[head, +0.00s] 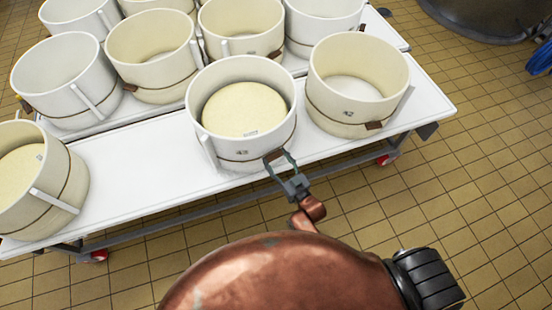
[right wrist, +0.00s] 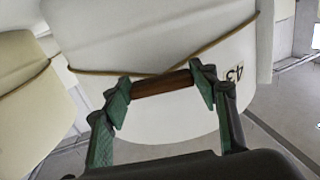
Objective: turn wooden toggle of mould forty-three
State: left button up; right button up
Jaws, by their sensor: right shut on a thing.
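Mould forty-three (head: 236,145) is a white, round, open-topped mould with a pale cheese in it, upright near the front edge of the white table in the head view. Its number and a thin cord around its wall show in the right wrist view (right wrist: 150,50). The wooden toggle (right wrist: 162,84) is a short brown bar at the cord, against the mould's wall. My right gripper (head: 275,158) is at the mould's front right side. Its two green-padded fingers (right wrist: 163,86) are shut on the toggle, one at each end. My left gripper is not in view.
Another corded mould (head: 350,110) stands close on the right, and one with cheese (head: 45,180) at the far left. Several more moulds fill a white table (head: 135,122) behind. The front table (head: 130,190) is bare left of mould forty-three. Tiled floor (head: 440,180) lies to the right.

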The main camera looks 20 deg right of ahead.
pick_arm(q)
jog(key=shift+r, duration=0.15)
pick_arm(e)
jog(key=m+p, duration=0.2)
jog(key=m, duration=0.1)
jog(key=shift+r+m+p, duration=0.15)
jog(key=shift+m+p, duration=0.2)
jog(key=shift+m, duration=0.05)
jog(key=m+p, duration=0.1)
jog(key=m, duration=0.3)
jog(key=shift+a+p, duration=0.15)
jog(key=shift+p, duration=0.2)
jog(key=m, duration=0.5)
jog(key=shift+p, duration=0.4)
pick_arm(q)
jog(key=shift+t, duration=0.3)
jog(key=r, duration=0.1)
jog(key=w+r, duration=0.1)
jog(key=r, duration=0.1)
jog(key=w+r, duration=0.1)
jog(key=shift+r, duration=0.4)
pick_arm(e)
jog(key=m, duration=0.4)
jog(key=shift+m, duration=0.4)
jog(key=o, duration=1.2)
jog(key=shift+c, duration=0.2)
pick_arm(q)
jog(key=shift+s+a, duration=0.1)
pick_arm(e)
jog(key=shift+s, duration=0.1)
